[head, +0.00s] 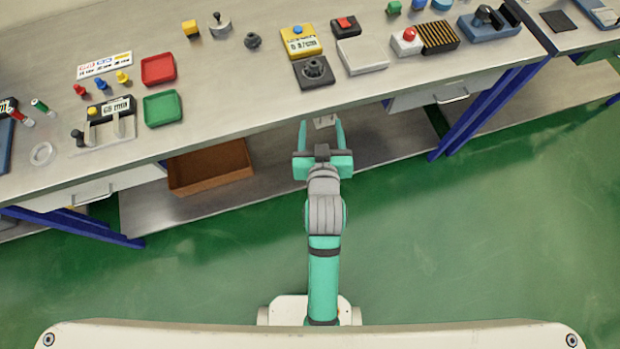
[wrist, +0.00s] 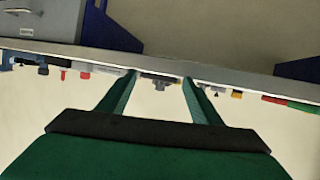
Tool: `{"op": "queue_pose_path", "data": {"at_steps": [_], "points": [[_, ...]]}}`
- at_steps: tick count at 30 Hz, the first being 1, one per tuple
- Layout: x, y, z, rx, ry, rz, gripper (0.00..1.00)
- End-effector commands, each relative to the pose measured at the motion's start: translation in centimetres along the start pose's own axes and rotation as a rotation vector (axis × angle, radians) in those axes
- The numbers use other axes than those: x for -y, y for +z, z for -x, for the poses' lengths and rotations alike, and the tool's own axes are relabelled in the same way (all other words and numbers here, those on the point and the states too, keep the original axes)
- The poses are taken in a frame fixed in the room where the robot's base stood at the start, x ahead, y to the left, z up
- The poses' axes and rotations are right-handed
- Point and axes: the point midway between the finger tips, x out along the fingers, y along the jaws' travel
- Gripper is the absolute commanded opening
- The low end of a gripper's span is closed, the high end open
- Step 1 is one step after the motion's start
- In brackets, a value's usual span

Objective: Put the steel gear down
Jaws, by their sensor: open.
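A dark grey gear-like part (head: 314,68) sits on a dark square plate (head: 303,83) near the bench's front edge. A second small dark grey toothed part (head: 253,40) stands on the bench farther back and to the left. I cannot tell for sure which is the steel gear. My gripper (head: 321,124) is open and empty, just in front of the bench edge and apart from both parts. In the wrist view the open fingers (wrist: 153,82) spread towards the bench edge, with a grey part (wrist: 160,82) seen beyond, between them.
A yellow box with a blue button (head: 299,41) stands behind the dark plate, and a pale grey block (head: 362,55) to its right. Red (head: 158,69) and green (head: 162,108) trays lie left. Bare bench top lies between the green tray and the plate. A brown bin (head: 210,167) sits below.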

Motion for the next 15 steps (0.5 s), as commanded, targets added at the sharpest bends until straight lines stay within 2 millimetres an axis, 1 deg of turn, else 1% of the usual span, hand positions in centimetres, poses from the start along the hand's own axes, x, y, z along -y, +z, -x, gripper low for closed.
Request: {"op": "queue_pose_path", "data": {"at_steps": [1, 6, 11, 15], "points": [[-0.2, 1.9, 1.0, 0.005, 0.005, 0.003, 0.59], [0.1, 6.0, 4.3, -0.015, 0.009, 0.011, 0.59], [0.6, 9.3, 8.2, -0.035, 0.007, 0.014, 0.59], [1.1, 11.7, 12.0, -0.051, 0.005, 0.007, 0.59]]}}
